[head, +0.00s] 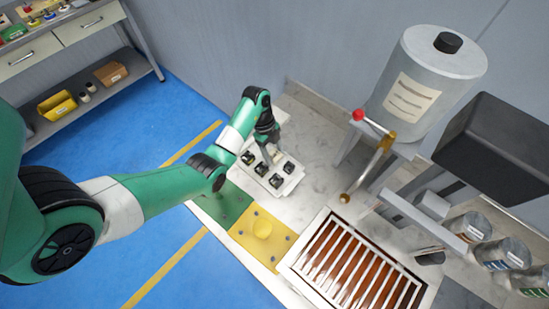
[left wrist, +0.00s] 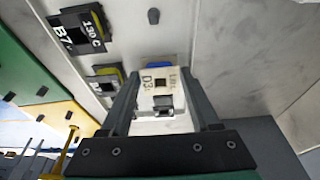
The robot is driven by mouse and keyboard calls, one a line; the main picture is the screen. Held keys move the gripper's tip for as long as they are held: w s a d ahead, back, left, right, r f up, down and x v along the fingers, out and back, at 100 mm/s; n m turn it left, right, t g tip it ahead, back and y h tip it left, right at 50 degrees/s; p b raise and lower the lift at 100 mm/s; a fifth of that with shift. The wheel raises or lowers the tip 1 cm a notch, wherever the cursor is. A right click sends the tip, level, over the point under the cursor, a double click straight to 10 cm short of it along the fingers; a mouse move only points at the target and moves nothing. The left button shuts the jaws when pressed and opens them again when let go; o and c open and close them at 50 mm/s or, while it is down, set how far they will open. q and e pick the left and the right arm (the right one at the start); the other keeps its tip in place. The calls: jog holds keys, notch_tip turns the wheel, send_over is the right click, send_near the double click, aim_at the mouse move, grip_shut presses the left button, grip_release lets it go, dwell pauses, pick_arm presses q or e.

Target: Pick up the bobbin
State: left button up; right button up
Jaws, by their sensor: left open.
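A white tray (head: 268,190) on the pale bench holds several dark, square, bobbin-like pieces, one of them (head: 289,167) near its right side. My left gripper (head: 269,152) is over the far end of the tray, pointing down. In the left wrist view, its two fingers (left wrist: 162,80) are apart on either side of a cream piece (left wrist: 158,77) marked D3. I cannot tell whether the fingers touch it. A black piece (left wrist: 80,30) marked B7 and 130 C lies left of the fingers, with another dark piece (left wrist: 104,78) below it. My right gripper is not in view.
Green (head: 222,205) and yellow (head: 247,242) plates lie in front of the tray; the yellow one carries a round post. A slatted copper-coloured bath (head: 322,255), a crank with a red knob (head: 358,115) and a grey drum (head: 432,75) stand to the right.

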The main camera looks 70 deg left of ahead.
aim_at(276, 158)
pick_arm(q)
grip_shut()
jog(key=shift+r, duration=0.1)
jog(key=r+p, duration=0.3)
jog(key=r, duration=0.1)
jog(key=shift+s+d+r+p, duration=0.15)
jog(key=shift+s+r+p, duration=0.05)
jog(key=shift+r+p, duration=0.15)
jog(key=s+d+r+p, duration=0.8)
jog(key=s+d+p, duration=0.1)
jog(key=p, duration=0.4)
jog(key=shift+s, duration=0.45)
jog(key=shift+d+r, duration=0.1)
